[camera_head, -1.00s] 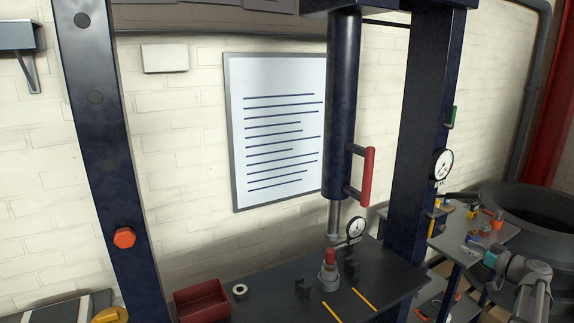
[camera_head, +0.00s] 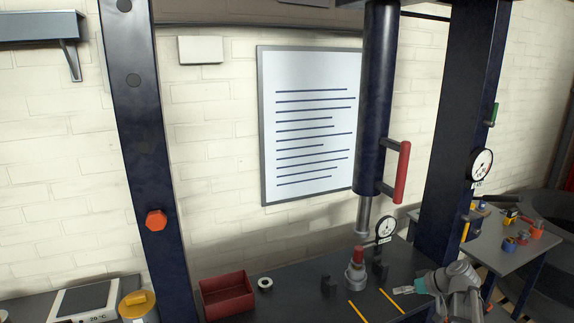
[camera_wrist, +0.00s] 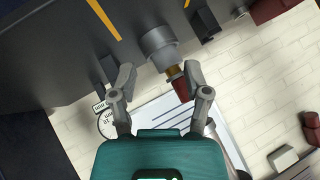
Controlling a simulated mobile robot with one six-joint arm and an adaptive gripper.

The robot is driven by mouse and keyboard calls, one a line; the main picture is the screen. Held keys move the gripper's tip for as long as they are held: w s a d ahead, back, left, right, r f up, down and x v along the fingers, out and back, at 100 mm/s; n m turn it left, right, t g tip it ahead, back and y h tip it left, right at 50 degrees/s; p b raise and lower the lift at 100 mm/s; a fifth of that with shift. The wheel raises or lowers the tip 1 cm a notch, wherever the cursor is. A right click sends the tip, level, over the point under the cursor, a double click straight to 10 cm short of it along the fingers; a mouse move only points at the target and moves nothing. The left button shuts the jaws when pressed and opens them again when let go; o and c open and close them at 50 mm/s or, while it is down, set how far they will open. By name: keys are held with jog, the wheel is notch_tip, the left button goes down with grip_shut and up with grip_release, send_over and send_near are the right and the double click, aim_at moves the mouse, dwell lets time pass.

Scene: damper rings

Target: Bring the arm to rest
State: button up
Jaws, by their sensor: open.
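My gripper (camera_head: 406,290) is at the lower right of the head view, over the right part of the dark press bench (camera_head: 310,295). In the wrist view my gripper (camera_wrist: 160,76) has its two grey fingers spread wide with nothing held between them. A grey post with a red top (camera_head: 357,268) stands on the bench to the left of my gripper. The same post (camera_wrist: 158,42) shows upside down ahead of the fingers in the wrist view, apart from them as far as I can tell.
The press cylinder with a red handle (camera_head: 401,172) hangs above the post. A dial gauge (camera_head: 385,229) stands behind. A side table (camera_head: 500,248) holds small parts at right.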

jog(key=s+a+f+m+g+h+b, duration=0.1)
jog(key=s+a+f+g+h, duration=0.2)
jog(key=s+a, duration=0.4)
jog(key=s+a+f+m+g+h+b, duration=0.1)
jog(key=s+a+f+m+g+h, duration=0.1)
jog(key=s+a+f, duration=0.4)
jog(key=s+a+g+h, duration=0.1)
jog(key=a+h, duration=0.1)
jog(key=a, duration=0.3)
jog(key=shift+a+h+b, duration=0.2)
jog(key=shift+h+b, duration=0.1)
